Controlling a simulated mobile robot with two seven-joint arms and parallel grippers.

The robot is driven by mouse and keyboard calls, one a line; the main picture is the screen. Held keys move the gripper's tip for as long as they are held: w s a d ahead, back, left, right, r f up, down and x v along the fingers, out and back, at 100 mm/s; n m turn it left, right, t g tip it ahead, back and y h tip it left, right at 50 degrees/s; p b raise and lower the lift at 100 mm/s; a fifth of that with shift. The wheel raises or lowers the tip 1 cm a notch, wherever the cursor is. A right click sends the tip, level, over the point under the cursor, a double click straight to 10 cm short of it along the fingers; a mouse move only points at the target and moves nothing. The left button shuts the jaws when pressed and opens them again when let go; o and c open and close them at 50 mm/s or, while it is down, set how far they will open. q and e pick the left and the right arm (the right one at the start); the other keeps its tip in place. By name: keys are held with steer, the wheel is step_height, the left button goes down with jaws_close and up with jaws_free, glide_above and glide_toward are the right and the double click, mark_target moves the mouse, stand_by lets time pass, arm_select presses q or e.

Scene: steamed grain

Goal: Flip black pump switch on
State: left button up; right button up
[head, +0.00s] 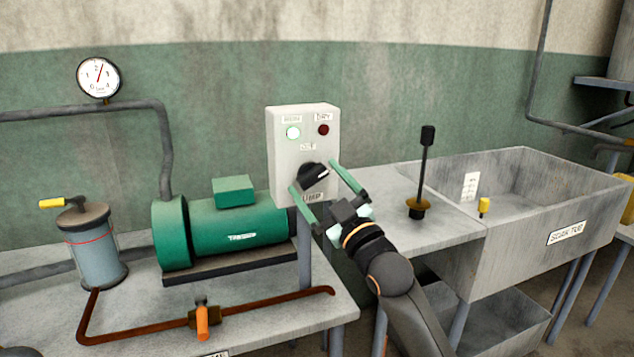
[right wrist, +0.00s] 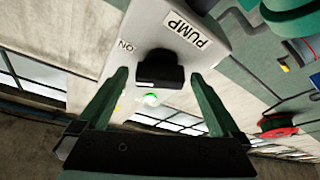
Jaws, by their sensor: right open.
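The black pump switch (head: 313,175) is a rotary knob on the front of a pale control box (head: 285,160), above a "PUMP" label (head: 312,196). My right gripper (head: 314,178) is open in front of the box, one green finger on each side of the knob. In the right wrist view, the knob (right wrist: 160,72) sits between the open fingertips (right wrist: 160,80), with a small gap on each side. An "ON" label (right wrist: 126,46) shows beside it. My left gripper is in neither view.
The box has a lit green lamp (head: 293,132) and a dark red lamp (head: 323,129). A green motor pump (head: 235,230) stands left of the box. A black-handled lever (head: 426,165) and a soak tub (head: 460,255) are to the right.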

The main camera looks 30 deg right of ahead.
steer(key=shift+w+r, duration=0.1)
steer(key=shift+w, duration=0.1)
steer(key=c, duration=1.3)
steer(key=shift+m, duration=0.3)
steer(key=shift+a+m+h+p, duration=0.1)
steer(key=shift+m+h+p, duration=0.7)
steer(key=shift+m, duration=0.3)
steer(key=shift+m+h+p, duration=0.5)
steer(key=shift+m+h, duration=0.1)
steer(key=shift+m, duration=0.4)
steer(key=shift+a+m+h+p, duration=0.1)
steer(key=shift+m+h+p, duration=0.65)
steer(key=shift+m, duration=0.95)
